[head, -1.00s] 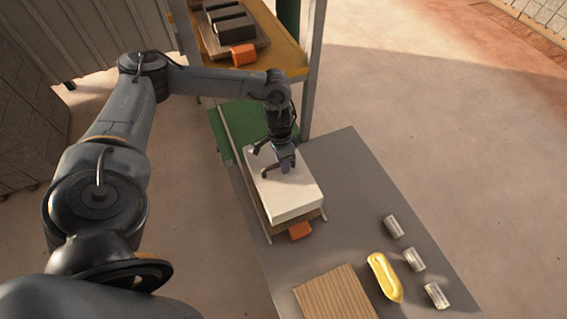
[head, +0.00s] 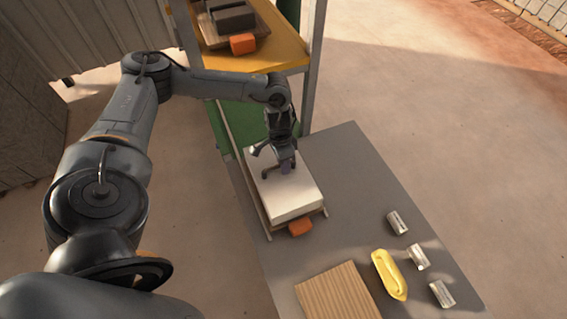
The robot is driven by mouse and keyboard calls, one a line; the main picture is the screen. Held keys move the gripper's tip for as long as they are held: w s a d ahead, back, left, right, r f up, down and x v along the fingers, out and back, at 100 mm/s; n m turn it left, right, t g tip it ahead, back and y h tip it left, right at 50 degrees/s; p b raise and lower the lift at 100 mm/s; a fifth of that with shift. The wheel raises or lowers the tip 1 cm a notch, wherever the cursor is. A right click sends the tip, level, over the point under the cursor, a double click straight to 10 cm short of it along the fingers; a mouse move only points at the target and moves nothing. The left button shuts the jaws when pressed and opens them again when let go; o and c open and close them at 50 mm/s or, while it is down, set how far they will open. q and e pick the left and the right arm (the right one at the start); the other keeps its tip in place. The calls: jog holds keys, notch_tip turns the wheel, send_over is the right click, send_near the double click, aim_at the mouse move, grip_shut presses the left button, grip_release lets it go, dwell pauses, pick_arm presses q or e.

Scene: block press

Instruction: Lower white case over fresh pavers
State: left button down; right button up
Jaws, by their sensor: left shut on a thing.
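The white case (head: 295,196) is a box with a flat top, at the middle of the head view. It sits low over a wooden board (head: 318,215) at the left side of the grey table. My left gripper (head: 283,170) is at the top of the case, shut on what looks like a small handle there. The pavers under the case are hidden by it, so I cannot tell how it rests on them. Dark blocks (head: 234,17) stand on a board on the yellow shelf. My right gripper is not in view.
An orange block (head: 300,226) is at the near edge of the board. A yellow tray-like piece (head: 389,274), a wooden board (head: 338,293) and metal cylinders (head: 397,223) lie at the near part of the grey table (head: 362,190).

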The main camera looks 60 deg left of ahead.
pick_arm(q)
jog(key=shift+f, duration=0.35)
dwell(0.6)
jog(key=c, duration=0.9)
grip_release()
